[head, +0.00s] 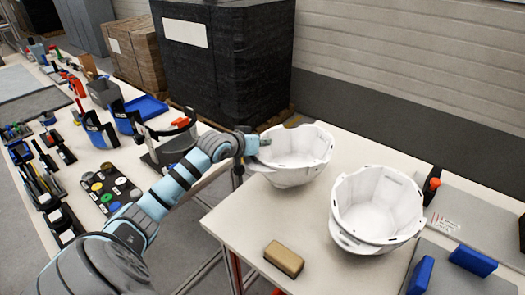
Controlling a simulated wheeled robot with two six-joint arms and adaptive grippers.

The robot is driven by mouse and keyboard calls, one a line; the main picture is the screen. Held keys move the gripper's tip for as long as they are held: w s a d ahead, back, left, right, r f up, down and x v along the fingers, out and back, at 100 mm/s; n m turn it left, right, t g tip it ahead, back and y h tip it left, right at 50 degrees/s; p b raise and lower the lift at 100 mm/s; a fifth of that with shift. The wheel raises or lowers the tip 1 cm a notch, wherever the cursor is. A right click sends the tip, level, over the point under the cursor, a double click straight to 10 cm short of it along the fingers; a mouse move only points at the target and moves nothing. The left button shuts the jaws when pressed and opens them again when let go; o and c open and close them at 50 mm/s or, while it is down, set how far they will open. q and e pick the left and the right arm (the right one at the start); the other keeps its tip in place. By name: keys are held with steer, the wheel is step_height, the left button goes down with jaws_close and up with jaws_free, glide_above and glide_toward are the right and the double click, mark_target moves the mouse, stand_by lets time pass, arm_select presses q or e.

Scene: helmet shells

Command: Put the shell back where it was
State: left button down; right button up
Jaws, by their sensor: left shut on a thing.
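Two white helmet shells are in the head view. One shell (292,152) is at the middle, open side up, at the back left part of the white table. My left gripper (262,143) is shut on its left rim. I cannot tell whether this shell touches the table or is held slightly above it. The other shell (374,207) stands open side up to the right and nearer, with a clear gap between the two. My right gripper is not in view.
A tan block (284,259) lies near the front of the white table (240,222). Blue blocks (472,261) and a grey panel (480,215) are at the right. A second table with many tools and bins stands left. A black wrapped stack (235,70) stands behind.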

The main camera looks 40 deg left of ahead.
arm_select(q)
step_height(320, 180, down, 2)
steer(key=shift+f, duration=0.15)
steer(key=c, duration=1.6)
jaws_free()
